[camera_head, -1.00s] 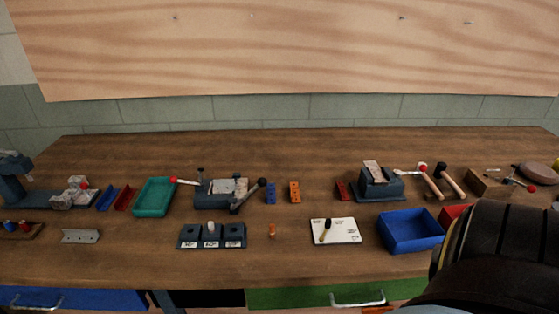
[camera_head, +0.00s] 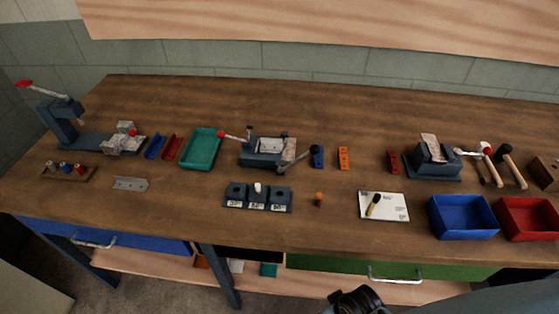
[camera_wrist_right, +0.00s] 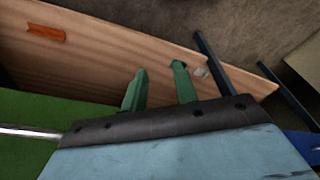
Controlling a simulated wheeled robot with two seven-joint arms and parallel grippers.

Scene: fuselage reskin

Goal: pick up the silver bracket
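The silver bracket (camera_head: 130,184), a small grey angled strip with holes, lies on the left front part of the workbench (camera_head: 330,215) in the head view. Nothing touches it and it is fully visible. My right gripper (camera_wrist_right: 160,85) shows in the right wrist view with its two green fingers apart and nothing between them. It is low, in front of the bench, with the lower shelf behind it, well away from the bracket. Dark parts of my arm show at the bottom of the head view. My left gripper is not in view.
Near the bracket are a rack of small coloured pieces (camera_head: 69,171), a press-like tool (camera_head: 65,125), blue and red channels and a green tray (camera_head: 201,149). A block with three sockets (camera_head: 258,206) stands to its right. Blue (camera_head: 462,217) and red bins stand farther right.

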